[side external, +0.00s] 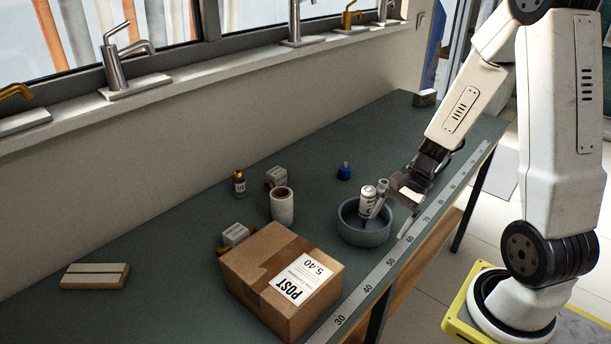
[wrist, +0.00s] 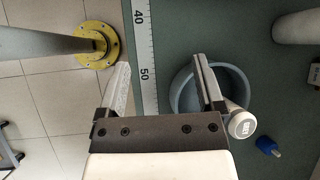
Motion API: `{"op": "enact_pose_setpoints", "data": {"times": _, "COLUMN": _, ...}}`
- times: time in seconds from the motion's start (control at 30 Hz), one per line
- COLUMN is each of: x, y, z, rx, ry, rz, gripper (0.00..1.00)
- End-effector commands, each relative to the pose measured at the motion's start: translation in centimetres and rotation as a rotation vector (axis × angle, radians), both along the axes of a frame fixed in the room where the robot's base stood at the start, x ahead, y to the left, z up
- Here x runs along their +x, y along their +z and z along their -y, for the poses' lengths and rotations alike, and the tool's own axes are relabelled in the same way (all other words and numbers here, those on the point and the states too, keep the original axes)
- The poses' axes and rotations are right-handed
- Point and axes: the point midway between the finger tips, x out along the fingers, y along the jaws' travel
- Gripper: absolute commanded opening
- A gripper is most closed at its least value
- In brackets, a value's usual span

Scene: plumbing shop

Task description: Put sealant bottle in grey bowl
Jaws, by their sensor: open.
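The grey bowl (side external: 365,237) stands on the green bench near the ruler strip; it also shows in the wrist view (wrist: 180,97). The white sealant bottle (side external: 367,201) appears inside the bowl, roughly upright, with its top above the rim. In the wrist view its round end (wrist: 242,125) shows beyond the right finger, which hides part of its body. My gripper (side external: 392,218) is open at the bowl, with nothing between its fingers. In the wrist view (wrist: 160,75) one finger is over the bowl beside the bottle and the other is outside the bowl. Whether finger and bottle touch is unclear.
A cardboard box (side external: 265,270) stands left of the bowl. The ruler strip (side external: 395,255) follows the bench's front edge.

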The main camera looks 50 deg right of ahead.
Motion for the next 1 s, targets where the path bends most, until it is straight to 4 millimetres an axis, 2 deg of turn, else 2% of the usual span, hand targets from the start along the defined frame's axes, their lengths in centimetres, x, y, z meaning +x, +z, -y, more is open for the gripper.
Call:
{"op": "enact_pose_setpoints", "data": {"times": 0.1, "x": -0.5, "y": 0.1, "z": -1.7, "rx": -0.152, "ry": 0.250, "rz": 0.041, "gripper": 0.87}}
{"op": "enact_pose_setpoints", "data": {"times": 0.27, "x": -0.5, "y": 0.4, "z": -3.1, "rx": -0.345, "ry": 0.576, "rz": 0.128, "gripper": 0.87}}
{"op": "enact_pose_setpoints", "data": {"times": 0.5, "x": 0.7, "y": 1.6, "z": -5.5, "rx": -0.600, "ry": 1.042, "rz": 0.325, "gripper": 0.87}}
{"op": "enact_pose_setpoints", "data": {"times": 0.6, "x": 1.2, "y": 2.3, "z": -6.5, "rx": -0.676, "ry": 1.189, "rz": 0.407, "gripper": 0.87}}
{"op": "enact_pose_setpoints", "data": {"times": 0.8, "x": 1.9, "y": 3.0, "z": -7.8, "rx": -0.755, "ry": 1.346, "rz": 0.504, "gripper": 0.87}}
{"op": "enact_pose_setpoints", "data": {"times": 1.0, "x": 2.0, "y": 3.1, "z": -8.0, "rx": -0.765, "ry": 1.366, "rz": 0.516, "gripper": 0.87}}
